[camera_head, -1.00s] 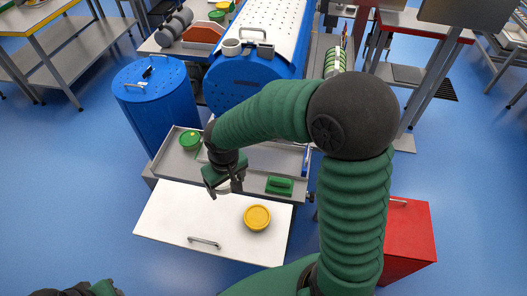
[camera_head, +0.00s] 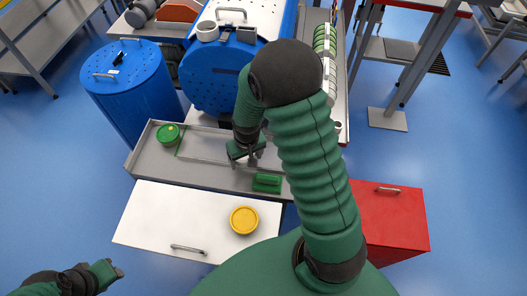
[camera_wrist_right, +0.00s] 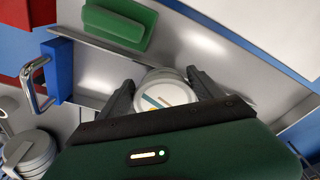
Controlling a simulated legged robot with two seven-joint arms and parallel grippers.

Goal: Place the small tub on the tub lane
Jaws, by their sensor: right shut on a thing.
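My right gripper (camera_head: 245,156) is over the grey tray-like bench top (camera_head: 150,158). In the right wrist view its fingers (camera_wrist_right: 163,92) are closed around the sides of a small pale tub (camera_wrist_right: 165,88) with a striped lid. The tub is mostly hidden in the head view, and I cannot tell whether it touches the surface. A row of green-and-white tubs (camera_head: 325,42) stands in a narrow strip at the back right; I cannot tell for sure whether this is the tub lane. My left gripper (camera_head: 112,270) is at the bottom left, its jaw opening unclear.
A yellow tub (camera_head: 244,220) sits on the white cabinet (camera_head: 150,220). A blue drum (camera_head: 140,90) stands left, a blue tank (camera_head: 212,82) behind, and a red cabinet (camera_head: 390,218) right.

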